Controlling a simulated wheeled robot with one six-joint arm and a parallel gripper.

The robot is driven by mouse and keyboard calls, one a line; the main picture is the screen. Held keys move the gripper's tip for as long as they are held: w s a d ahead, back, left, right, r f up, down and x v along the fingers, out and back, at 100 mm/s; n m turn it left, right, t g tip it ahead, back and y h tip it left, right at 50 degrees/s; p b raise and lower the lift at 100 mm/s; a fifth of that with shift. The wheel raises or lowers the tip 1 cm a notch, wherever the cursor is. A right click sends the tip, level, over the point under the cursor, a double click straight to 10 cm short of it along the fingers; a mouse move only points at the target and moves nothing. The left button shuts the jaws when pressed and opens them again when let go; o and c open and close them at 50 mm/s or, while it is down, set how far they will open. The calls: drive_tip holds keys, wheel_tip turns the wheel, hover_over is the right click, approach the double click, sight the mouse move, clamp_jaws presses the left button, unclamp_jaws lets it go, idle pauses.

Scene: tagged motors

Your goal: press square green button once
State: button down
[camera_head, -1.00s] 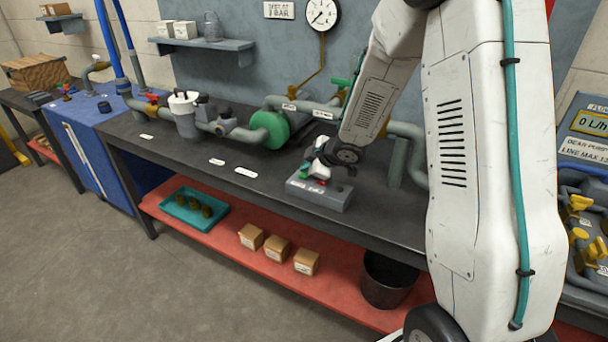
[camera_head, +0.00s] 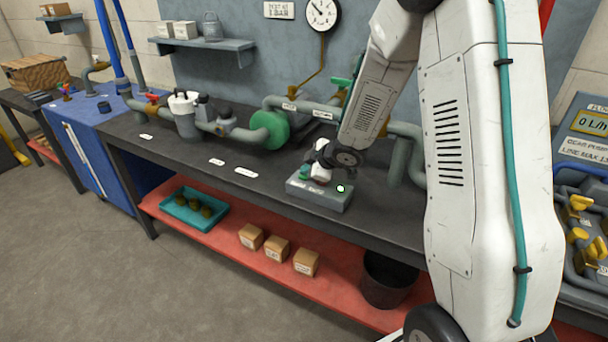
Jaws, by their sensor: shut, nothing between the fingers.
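A grey control box (camera_head: 318,198) sits on the dark workbench near its front edge. A green button (camera_head: 305,172) shows at the left of its top, partly covered by my gripper. At this size I cannot tell whether it is square. My gripper (camera_head: 316,174) is shut and empty, low over the left part of the box top. It is at or very close to the green button; I cannot tell if they touch. A small white round spot (camera_head: 340,188) shows bright on the right of the box.
A pipe run with a green pump (camera_head: 270,130) stands behind the box on the workbench (camera_head: 190,150). A round gauge (camera_head: 322,13) hangs on the wall. The red lower shelf (camera_head: 210,235) holds a teal tray (camera_head: 166,205), cartons (camera_head: 276,249) and a black bin (camera_head: 385,280).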

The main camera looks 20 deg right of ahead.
drive_tip(key=shift+r, duration=0.9)
drive_tip(key=shift+r, duration=2.5)
